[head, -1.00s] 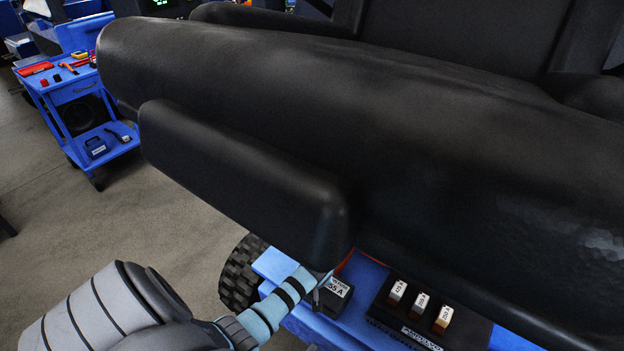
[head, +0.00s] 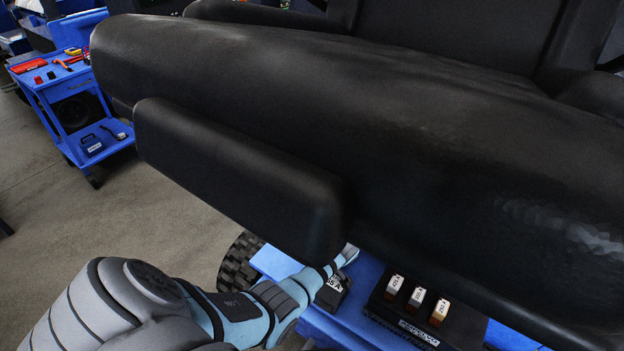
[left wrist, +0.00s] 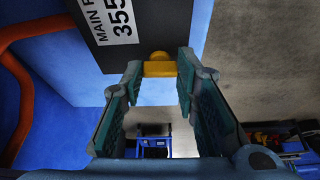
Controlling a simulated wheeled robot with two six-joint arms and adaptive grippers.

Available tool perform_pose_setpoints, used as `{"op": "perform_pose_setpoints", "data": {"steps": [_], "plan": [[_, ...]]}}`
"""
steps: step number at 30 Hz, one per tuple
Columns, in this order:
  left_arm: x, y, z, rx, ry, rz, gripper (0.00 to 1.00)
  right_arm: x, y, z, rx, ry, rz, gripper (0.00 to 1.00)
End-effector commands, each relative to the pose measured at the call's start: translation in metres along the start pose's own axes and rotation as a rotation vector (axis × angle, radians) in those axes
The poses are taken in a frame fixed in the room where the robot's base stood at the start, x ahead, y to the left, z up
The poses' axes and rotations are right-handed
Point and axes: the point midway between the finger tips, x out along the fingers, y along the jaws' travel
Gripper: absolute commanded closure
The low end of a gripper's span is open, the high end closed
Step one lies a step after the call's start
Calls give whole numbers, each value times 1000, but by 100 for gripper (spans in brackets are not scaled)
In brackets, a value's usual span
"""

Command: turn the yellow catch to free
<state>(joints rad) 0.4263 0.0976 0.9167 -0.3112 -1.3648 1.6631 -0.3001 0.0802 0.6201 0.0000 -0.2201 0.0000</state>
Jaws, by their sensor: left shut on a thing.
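The yellow catch (left wrist: 158,67) sits at the lower edge of a dark box (left wrist: 106,54) with a white label reading "MAIN F… 355", partly cut off. My left gripper (left wrist: 160,72) has one finger on each side of the catch and is shut on it near the fingertips. In the head view the box (head: 329,299) stands at the end of my left arm, which covers part of it. The catch cannot be made out there. My right gripper is not in view.
A large black padded body (head: 330,110) hangs over the work area. A black fuse block (head: 403,315) with three labelled fuses stands right of the box on the blue surface. A thick orange-red cable (left wrist: 22,95) runs at left. A blue tool cart (head: 72,100) stands far left.

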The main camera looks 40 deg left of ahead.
Motion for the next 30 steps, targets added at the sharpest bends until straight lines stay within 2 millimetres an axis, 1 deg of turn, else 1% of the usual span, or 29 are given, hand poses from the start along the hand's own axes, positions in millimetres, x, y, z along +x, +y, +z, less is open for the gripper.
{"op": "perform_pose_setpoints", "data": {"steps": [6, 19, 20, 21, 23, 24, 30], "plan": [[0, 1, 0, -48, 0, -19, 100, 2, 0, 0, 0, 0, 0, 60], [0, 1, 0, -57, -1, -23, 100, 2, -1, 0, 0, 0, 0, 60], [0, 1, 0, -57, -1, -23, 71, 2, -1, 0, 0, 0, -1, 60], [0, 1, 0, -57, -1, -23, 64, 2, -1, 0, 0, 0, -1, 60], [0, 1, 0, -57, -1, -23, 55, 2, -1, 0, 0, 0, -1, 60], [0, 1, 0, -56, -1, -23, 52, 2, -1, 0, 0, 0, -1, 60], [0, 1, 0, -56, -1, -23, 52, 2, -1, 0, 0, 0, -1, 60]]}}
